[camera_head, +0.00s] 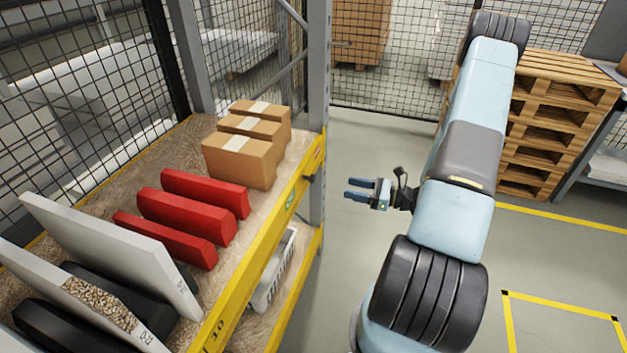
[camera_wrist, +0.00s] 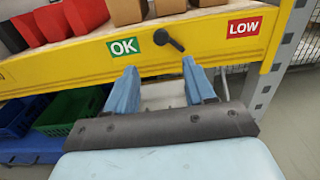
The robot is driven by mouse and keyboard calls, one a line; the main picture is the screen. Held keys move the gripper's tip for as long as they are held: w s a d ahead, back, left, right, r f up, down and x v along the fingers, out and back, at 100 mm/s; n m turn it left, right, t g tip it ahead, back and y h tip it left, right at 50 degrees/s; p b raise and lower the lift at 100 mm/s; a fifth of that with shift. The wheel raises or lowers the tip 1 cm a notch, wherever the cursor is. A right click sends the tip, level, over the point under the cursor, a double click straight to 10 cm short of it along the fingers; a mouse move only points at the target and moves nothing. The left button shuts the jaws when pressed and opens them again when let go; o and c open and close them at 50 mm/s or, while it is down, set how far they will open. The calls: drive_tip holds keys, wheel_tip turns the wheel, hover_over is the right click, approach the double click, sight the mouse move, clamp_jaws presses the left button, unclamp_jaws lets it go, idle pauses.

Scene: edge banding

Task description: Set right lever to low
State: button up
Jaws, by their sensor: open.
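In the camera_wrist view a small dark lever (camera_wrist: 170,41) is on the front of the yellow shelf beam (camera_wrist: 75,68). Its thick round end is beside the green OK sign (camera_wrist: 124,47), and its thin end slants down to the right. The red LOW sign (camera_wrist: 244,28) is further right on the beam, well apart from the lever. My gripper (camera_wrist: 159,68) is open and empty, its blue fingers pointing toward the beam just below the lever, not touching it. In the camera_head view my gripper (camera_head: 353,188) is to the right of the beam with a gap between.
A white crate (camera_head: 272,275), a green bin (camera_wrist: 72,108) and blue bins (camera_wrist: 18,118) are below. A grey upright (camera_wrist: 290,55) stands right of LOW. Wooden pallets (camera_head: 560,110) stand behind my arm.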

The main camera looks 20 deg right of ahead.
sight(314, 181)
drive_tip(key=x, duration=1.3)
drive_tip(key=shift+w+a+f, duration=0.15)
drive_tip(key=shift+w+a, duration=0.1)
drive_tip(key=shift+a, duration=0.05)
drive_tip(key=shift+s+a, duration=0.1)
clamp_jaws()
drive_tip(key=shift+d+f, duration=0.1)
drive_tip(key=shift+d, duration=0.1)
drive_tip(key=shift+a, duration=0.2)
